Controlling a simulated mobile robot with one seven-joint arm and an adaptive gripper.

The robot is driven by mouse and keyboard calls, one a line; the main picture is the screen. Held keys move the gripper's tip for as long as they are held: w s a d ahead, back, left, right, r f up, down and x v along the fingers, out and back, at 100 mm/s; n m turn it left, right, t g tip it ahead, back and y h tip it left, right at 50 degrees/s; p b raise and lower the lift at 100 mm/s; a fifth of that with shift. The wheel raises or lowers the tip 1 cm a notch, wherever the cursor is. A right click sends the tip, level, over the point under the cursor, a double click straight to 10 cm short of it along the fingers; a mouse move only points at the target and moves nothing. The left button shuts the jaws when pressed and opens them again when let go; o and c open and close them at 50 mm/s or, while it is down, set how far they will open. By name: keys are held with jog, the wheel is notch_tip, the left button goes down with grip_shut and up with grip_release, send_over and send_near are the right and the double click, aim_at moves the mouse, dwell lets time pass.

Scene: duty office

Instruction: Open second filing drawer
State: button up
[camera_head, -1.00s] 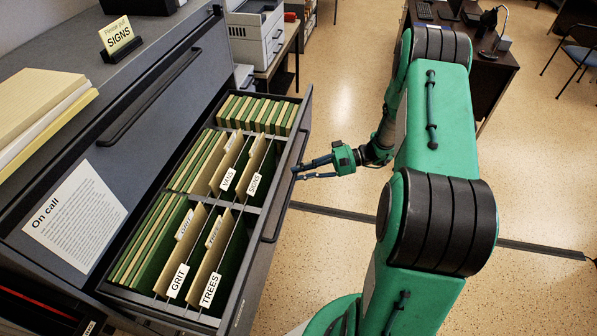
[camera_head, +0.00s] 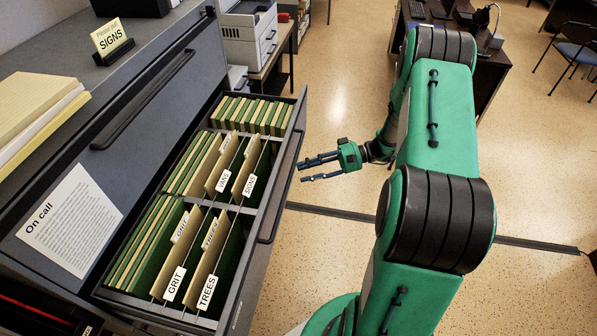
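The filing cabinet (camera_head: 185,90) stands at the left, dark grey. Its second drawer (camera_head: 270,190) is pulled out below a closed top drawer with a long dark handle (camera_head: 143,100). Inside the open drawer are green and tan folders with tabs reading GRIT (camera_head: 173,283), TREES (camera_head: 207,293), VANS (camera_head: 223,181) and SIGNS (camera_head: 250,185). The open drawer's handle (camera_head: 283,195) runs along its front. My gripper (camera_head: 303,171) is open and empty, to the right of the drawer front and apart from the handle, its fingers pointing left toward it.
A SIGNS placard (camera_head: 112,40) and a paper stack (camera_head: 38,115) rest on the cabinet top. An On call sheet (camera_head: 70,222) is on the top drawer's front. A printer (camera_head: 248,38) stands behind. A desk (camera_head: 490,75) is at the back right. Speckled floor (camera_head: 330,260) is clear right of the drawer.

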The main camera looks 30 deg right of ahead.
jog(key=v, duration=0.8)
dwell(0.5)
jog(key=s+a+r+n+g+h, duration=0.35)
jog(key=a+r+g+h, duration=0.3)
jog(key=a+r, duration=1.05)
jog(key=s+a+r+n+t+h, duration=0.1)
jog(key=s+a+r+t+h, duration=0.2)
jog(key=s, duration=0.5)
jog(key=s+a+r+n+t+h, duration=0.1)
jog(key=s+a+r+t+h, duration=0.2)
jog(key=s+a+r+h, duration=0.2)
jog(key=shift+s+a+r, duration=1.45)
jog(key=shift+s+r, duration=0.2)
jog(key=shift+r, duration=0.65)
